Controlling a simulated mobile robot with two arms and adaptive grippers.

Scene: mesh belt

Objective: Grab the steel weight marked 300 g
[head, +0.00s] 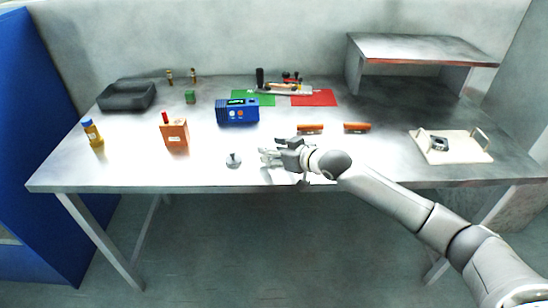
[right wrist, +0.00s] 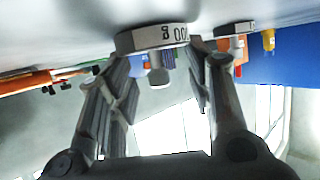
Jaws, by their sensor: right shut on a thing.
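My right gripper (head: 268,157) is low over the front middle of the table. In the right wrist view its fingers (right wrist: 165,85) are shut on a steel weight (right wrist: 150,40), a disc with a knob. Its white label appears upside down; "00" and "g" show, and the leading digit is cut off by a finger. A second steel weight (head: 233,160) stands on the table just left of the gripper in the head view. It also shows in the right wrist view (right wrist: 235,30), its marking not clear. My left gripper is not in view.
A blue device (head: 237,112) stands behind the gripper. Two orange-handled items (head: 310,128) (head: 357,127) lie right of it. An orange box (head: 174,134) stands to the left. A pale tray (head: 467,153) sits at the right. The front edge is close.

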